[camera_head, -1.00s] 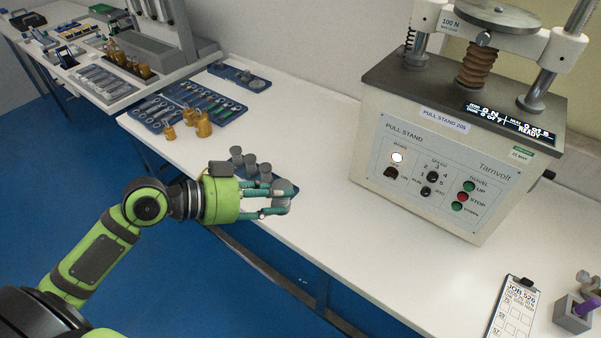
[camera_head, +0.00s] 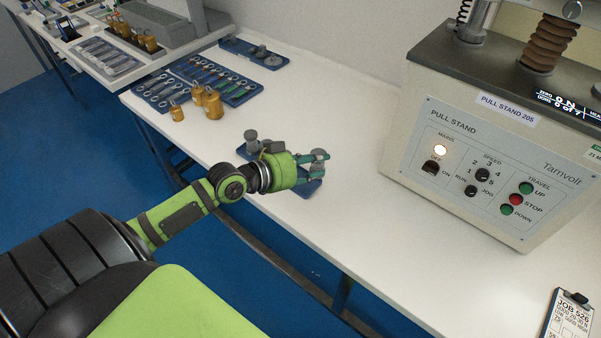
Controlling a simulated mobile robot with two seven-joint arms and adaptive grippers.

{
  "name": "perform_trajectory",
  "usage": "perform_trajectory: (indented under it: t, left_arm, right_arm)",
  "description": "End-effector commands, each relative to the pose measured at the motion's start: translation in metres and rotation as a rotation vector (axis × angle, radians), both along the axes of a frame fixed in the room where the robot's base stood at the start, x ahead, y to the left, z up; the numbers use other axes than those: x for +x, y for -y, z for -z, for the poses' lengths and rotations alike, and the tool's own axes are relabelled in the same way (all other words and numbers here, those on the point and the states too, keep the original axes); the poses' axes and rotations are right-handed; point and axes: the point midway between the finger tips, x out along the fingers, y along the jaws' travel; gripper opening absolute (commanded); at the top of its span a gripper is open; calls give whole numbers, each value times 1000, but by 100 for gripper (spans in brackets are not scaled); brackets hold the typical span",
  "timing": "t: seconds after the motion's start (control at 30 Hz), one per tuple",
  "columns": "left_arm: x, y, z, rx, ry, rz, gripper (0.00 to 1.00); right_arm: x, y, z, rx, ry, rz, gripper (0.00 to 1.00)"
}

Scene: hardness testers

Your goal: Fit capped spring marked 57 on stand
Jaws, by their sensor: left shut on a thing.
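My left gripper (camera_head: 319,168) is shut on a grey capped spring (camera_head: 319,155), whose flat round top shows above the fingers. It is at a small blue tray (camera_head: 309,188) near the bench's front edge; whether the spring is clear of the tray I cannot tell. Another grey capped piece (camera_head: 251,137) stands behind my wrist, partly hidden. No number on the pieces can be read. The pull stand (camera_head: 500,140) is on the right, with a brown bellows column (camera_head: 548,42) and a coil spring (camera_head: 465,10) at the picture's top edge. My right gripper is out of view.
Brass weights (camera_head: 212,104) and blue trays of spanners (camera_head: 215,78) lie at the back left. Another blue tray (camera_head: 254,53) is near the wall. A clipboard (camera_head: 570,318) lies at the lower right. The white bench (camera_head: 370,215) is clear between gripper and stand.

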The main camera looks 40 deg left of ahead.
Motion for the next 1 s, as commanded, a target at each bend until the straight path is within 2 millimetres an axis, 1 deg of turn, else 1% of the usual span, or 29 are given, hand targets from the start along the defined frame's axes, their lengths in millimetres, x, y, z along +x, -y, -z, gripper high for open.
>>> perform_trajectory:
  t: [0.03, 0.1, 0.2, 0.3, 0.37, 0.53, 0.63, 0.9, 1.0]
  left_arm:
    - [-2, -11, 11, 7, -5, 1, 0]
    - [-3, -23, 18, 6, -2, 1, 0]
    - [-4, -32, 23, 4, 0, 2, 0]
    - [-4, -38, 25, 2, 2, 1, 0]
    - [-4, -40, 26, 1, 3, 0, 0]
    - [-4, -40, 52, -1, 1, 0, 0]
    - [-4, -40, 63, 0, 1, 0, 0]
    - [-4, -39, 63, 0, 2, 1, 0]
    - [-4, -39, 66, 0, 2, 1, 0]
  right_arm:
    - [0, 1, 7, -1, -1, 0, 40]
    - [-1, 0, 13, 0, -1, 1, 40]
    - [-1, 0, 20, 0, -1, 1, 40]
    - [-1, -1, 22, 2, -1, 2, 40]
    - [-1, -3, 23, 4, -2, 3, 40]
    - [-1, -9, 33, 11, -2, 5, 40]
    - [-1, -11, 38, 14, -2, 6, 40]
    - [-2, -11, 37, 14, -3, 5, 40]
    - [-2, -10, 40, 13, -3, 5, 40]
